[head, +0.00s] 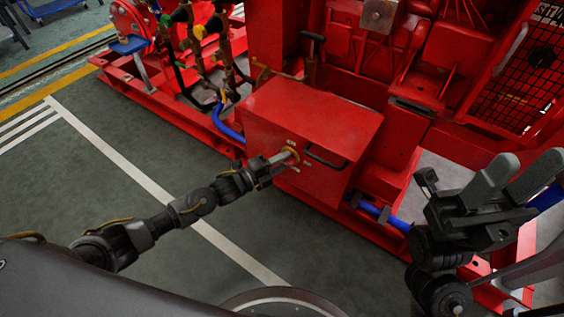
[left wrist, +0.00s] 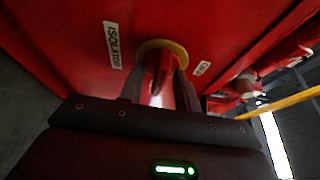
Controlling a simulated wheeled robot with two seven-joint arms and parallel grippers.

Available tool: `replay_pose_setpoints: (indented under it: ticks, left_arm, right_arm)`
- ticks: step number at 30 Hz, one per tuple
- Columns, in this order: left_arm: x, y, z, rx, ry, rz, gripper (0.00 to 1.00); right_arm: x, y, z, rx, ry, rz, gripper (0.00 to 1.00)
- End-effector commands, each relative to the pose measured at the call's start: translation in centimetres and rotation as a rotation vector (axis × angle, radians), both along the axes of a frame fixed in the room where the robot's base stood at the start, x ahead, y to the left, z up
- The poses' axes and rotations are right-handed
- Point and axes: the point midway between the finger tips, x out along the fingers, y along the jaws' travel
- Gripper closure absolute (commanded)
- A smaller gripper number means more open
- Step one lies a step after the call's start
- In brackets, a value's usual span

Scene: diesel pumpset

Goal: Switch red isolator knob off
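The red isolator knob (left wrist: 160,68) sits on a round yellow plate (left wrist: 168,46) on the front of a red box (head: 318,118). In the left wrist view the fingers of my left gripper (left wrist: 160,84) lie on both sides of the knob and appear closed on it. In the head view my left gripper (head: 274,161) reaches the yellow plate from the left and hides most of the knob. A white ISOLATOR label (left wrist: 113,44) is left of the plate, and a small white label (left wrist: 202,68) is right of it. My right gripper (head: 508,183) is empty, its fingers apart.
A dark handle (head: 325,158) is on the box front, right of the knob. Red pumpset frames and blue hoses (head: 227,125) surround the box. My right arm is near the machine at the right. The green floor (head: 165,135) in front is clear.

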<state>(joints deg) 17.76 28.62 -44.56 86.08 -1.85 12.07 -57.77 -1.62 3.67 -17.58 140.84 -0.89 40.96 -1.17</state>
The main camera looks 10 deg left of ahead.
Motion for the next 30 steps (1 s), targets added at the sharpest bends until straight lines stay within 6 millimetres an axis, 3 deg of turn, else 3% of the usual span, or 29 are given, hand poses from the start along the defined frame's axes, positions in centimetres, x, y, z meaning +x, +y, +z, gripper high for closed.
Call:
replay_pose_setpoints:
  ticks: [1,8,20,30]
  left_arm:
    - [-0.01,0.01,-0.01,0.0,0.0,0.0,0.71]
    - [-0.01,0.01,-0.02,0.0,0.0,0.0,1.0]
    - [-0.04,0.01,-0.13,-0.043,0.017,0.001,1.0]
    - [-0.04,0.03,-0.36,-0.265,0.106,0.003,1.0]
  right_arm:
    - [-0.04,-0.01,0.05,0.001,-0.002,0.0,0.59]
    - [-0.07,-0.02,0.04,0.003,-0.003,0.0,0.59]
    - [-0.04,-0.03,-0.41,0.003,0.01,-0.001,0.59]
    - [0.01,0.13,-0.2,0.001,-0.009,0.004,0.59]
